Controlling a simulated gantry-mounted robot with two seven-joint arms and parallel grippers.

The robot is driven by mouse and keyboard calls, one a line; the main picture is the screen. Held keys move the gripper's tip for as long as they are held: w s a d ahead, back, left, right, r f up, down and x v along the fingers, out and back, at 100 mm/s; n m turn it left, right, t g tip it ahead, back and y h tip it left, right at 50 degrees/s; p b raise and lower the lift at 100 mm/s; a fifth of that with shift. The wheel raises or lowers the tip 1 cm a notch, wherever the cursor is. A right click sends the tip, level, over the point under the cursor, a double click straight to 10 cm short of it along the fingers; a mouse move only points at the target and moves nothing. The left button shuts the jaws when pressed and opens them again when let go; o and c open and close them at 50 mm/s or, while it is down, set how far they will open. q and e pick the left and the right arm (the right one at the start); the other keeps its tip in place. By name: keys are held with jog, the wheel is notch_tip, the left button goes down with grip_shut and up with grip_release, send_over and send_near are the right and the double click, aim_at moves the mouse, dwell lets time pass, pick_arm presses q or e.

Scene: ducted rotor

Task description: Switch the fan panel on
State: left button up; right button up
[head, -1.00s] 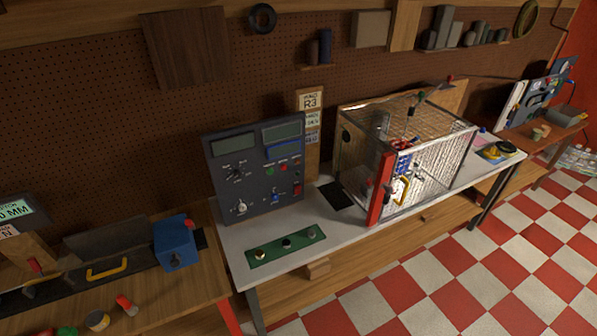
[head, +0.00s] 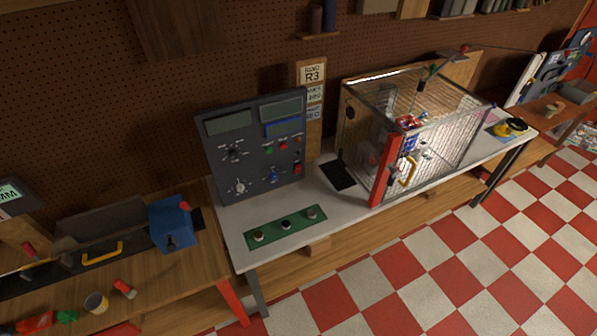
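The fan panel (head: 257,150) is a dark grey upright box on the white bench, left of the mesh cage. It has dark displays along its top, a black dial, a silver knob, a blue switch (head: 274,175), small coloured buttons and a red switch (head: 298,169) at its lower right. The displays look unlit. The wire-mesh cage (head: 455,140) with a red post and yellow handle stands to the right of the panel. Things inside it are partly hidden by the mesh. Neither of my grippers shows in the head view.
A black mat (head: 337,175) lies between panel and cage. A blue box (head: 172,226) stands on the wooden bench at left. The checkered floor in front is clear.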

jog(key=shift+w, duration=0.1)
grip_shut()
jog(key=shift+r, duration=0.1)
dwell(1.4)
